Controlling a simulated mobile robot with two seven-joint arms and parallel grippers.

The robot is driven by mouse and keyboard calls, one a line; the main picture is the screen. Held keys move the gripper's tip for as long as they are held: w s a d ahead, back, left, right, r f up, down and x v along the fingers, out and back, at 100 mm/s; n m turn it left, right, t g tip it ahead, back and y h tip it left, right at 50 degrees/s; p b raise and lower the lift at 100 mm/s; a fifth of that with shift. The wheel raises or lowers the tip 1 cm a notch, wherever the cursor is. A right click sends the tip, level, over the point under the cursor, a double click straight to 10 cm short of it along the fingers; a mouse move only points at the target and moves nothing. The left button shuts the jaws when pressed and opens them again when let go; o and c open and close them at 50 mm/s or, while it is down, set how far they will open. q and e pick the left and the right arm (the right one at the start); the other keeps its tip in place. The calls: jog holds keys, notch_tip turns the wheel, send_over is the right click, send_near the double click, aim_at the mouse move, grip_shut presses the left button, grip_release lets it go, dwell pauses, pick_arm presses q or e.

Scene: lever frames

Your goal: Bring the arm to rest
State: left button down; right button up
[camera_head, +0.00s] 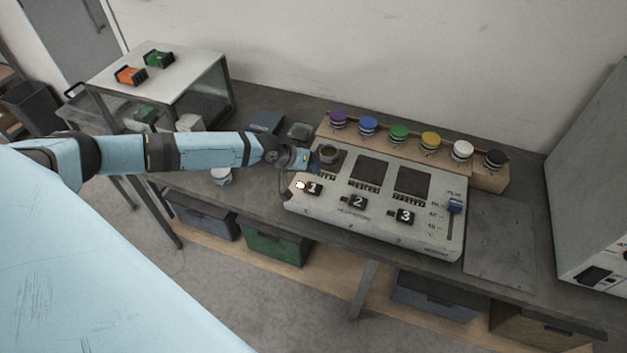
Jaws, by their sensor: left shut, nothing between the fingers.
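My left arm reaches in from the left, stretched over the dark workbench (500,222). My left gripper (304,181) is at the left end of the pale control panel (375,228), beside the switch marked 1 (313,188). It is shut and empty. I cannot tell whether it touches the panel. The switches marked 2 (357,202) and 3 (405,216) sit to its right. My right gripper does not show.
Several coloured knobs stand on a wooden rack (492,179) behind the panel. A grey-white cabinet (598,190) stands at the right. A small white table (190,66) with orange and green items is at the back left.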

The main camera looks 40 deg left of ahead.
pick_arm(q)
jog(key=shift+r, duration=0.7)
jog(key=shift+d+f, duration=0.1)
jog(key=s+d+f+m+t+h, duration=0.1)
jog(key=s+d+f+m, duration=0.1)
jog(key=s+d, duration=0.6)
jog(key=s+d+f+m+h, duration=0.1)
jog(key=s+d+f+m, duration=0.3)
jog(key=d, duration=0.7)
jog(key=s+a+n+t+y, duration=0.1)
jog(key=s+y, duration=0.3)
jog(key=s, duration=1.1)
jog(key=shift+s+a+r+t, duration=0.2)
jog(key=shift+a+r+t, duration=0.1)
jog(key=shift+a+t, duration=0.45)
